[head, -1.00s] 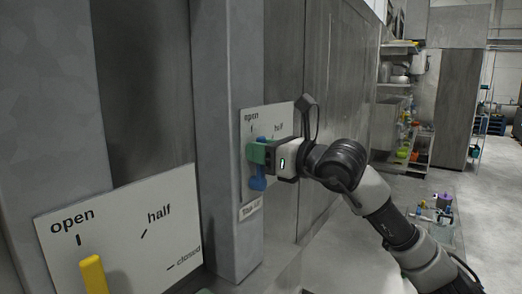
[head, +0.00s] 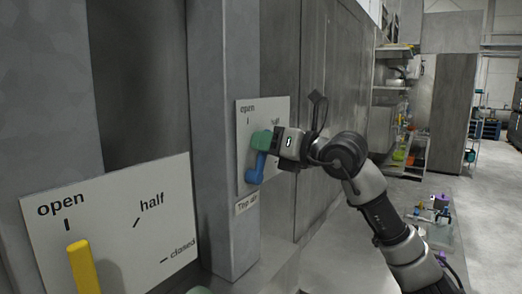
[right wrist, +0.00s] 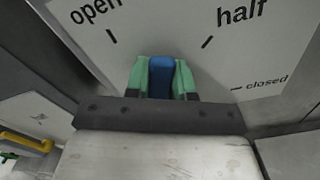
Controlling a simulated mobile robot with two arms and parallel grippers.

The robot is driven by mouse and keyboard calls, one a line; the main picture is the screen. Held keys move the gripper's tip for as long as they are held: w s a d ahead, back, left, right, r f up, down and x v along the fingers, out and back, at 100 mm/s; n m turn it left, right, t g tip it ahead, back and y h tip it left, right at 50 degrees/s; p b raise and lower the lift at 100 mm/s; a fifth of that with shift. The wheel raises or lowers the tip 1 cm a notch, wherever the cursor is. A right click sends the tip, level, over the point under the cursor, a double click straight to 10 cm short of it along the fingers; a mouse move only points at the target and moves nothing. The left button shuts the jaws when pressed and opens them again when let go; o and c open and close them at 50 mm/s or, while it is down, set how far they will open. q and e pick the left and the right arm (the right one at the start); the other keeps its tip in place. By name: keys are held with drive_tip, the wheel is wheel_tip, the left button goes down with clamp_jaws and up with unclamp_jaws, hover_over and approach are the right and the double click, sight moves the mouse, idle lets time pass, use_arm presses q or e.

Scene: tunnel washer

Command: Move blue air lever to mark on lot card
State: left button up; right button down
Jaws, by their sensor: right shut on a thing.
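The blue air lever (head: 254,168) is on a white dial plate (head: 280,108) fixed to a grey post. My right gripper (head: 261,140) is shut on the lever's upper end, with its green fingers on either side. In the right wrist view the blue lever (right wrist: 161,77) shows between the green fingers. There its end lies between the "open" mark (right wrist: 111,36) and the "half" mark (right wrist: 207,42), with "closed" (right wrist: 264,82) to the right. The fingers hide part of the lever. A small label (head: 247,203) under the plate seems to read "Top up". I cannot make out a lot card.
A second dial plate (head: 112,215) with a yellow lever (head: 83,266) is at the lower left. The post (head: 222,130) stands between the plates. A shelf (head: 395,110) and a tray of small items (head: 440,235) are on the right, beside open floor.

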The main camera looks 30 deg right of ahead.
drive_tip(key=shift+w+d+f+m+b, duration=0.2)
drive_tip(key=shift+d+f+m+b, duration=0.25)
drive_tip(key=shift+m, duration=0.55)
drive_tip(key=shift+w+d+f+m+b, duration=0.25)
drive_tip(key=shift+d+m, duration=0.25)
drive_tip(key=shift+m, duration=0.5)
drive_tip(key=c, duration=1)
unclamp_jaws()
drive_tip(key=shift+o, duration=0.2)
drive_tip(key=shift+s+f, duration=0.1)
drive_tip(key=b+v, duration=0.5)
drive_tip(key=v, duration=0.5)
drive_tip(key=shift+s+d+b, duration=0.15)
drive_tip(key=shift+s+b, duration=0.2)
drive_tip(key=shift+b, duration=0.05)
